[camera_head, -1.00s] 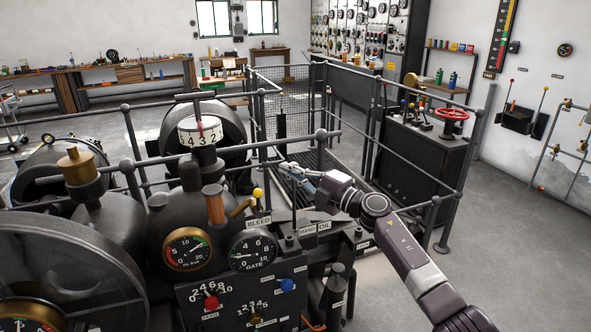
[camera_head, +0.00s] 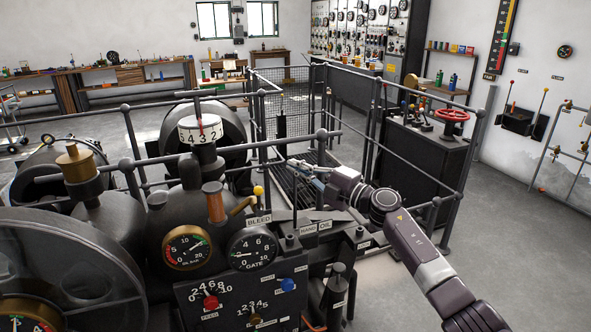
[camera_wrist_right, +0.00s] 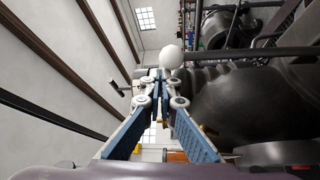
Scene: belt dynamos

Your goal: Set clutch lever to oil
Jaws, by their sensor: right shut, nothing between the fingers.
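The HAND plate (camera_head: 308,230) and the OIL plate (camera_head: 324,225) sit side by side on the dark machine, right of the BLEED plate (camera_head: 258,220). My right gripper (camera_head: 300,165) is above and behind these plates, its fingers pointing left. In the right wrist view the gripper (camera_wrist_right: 160,80) is shut and empty. A pale round knob (camera_wrist_right: 171,57) shows just beyond the fingertips there, perhaps the clutch lever's; whether they touch I cannot tell. The lever's shaft is not clear in the head view. My left gripper is out of view.
A yellow knob (camera_head: 258,190) on a brass handle stands left of the plates. Two gauges and a panel with red knob (camera_head: 211,302) and blue knob (camera_head: 287,285) are in front. Grey railings (camera_head: 455,190) stand behind and right of my arm.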

